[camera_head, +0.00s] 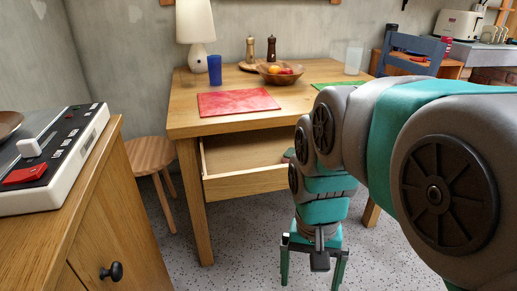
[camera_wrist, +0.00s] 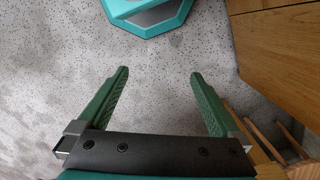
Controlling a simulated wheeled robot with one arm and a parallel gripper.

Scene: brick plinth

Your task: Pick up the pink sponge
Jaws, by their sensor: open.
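In the wrist view my gripper (camera_wrist: 159,73) is open, with only speckled floor (camera_wrist: 160,95) between the fingers. The table's drawer (camera_head: 245,184) is pulled open, above and behind my gripper in the head view. Its right part is hidden by my arm.
On the table are a red mat (camera_head: 238,102), blue cup (camera_head: 214,70), lamp (camera_head: 196,25), fruit bowl (camera_head: 280,74), two mills and a clear glass (camera_head: 353,57). A wooden cabinet (camera_head: 110,225) stands at left, a stool (camera_head: 151,153) beside the table. Floor between is free.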

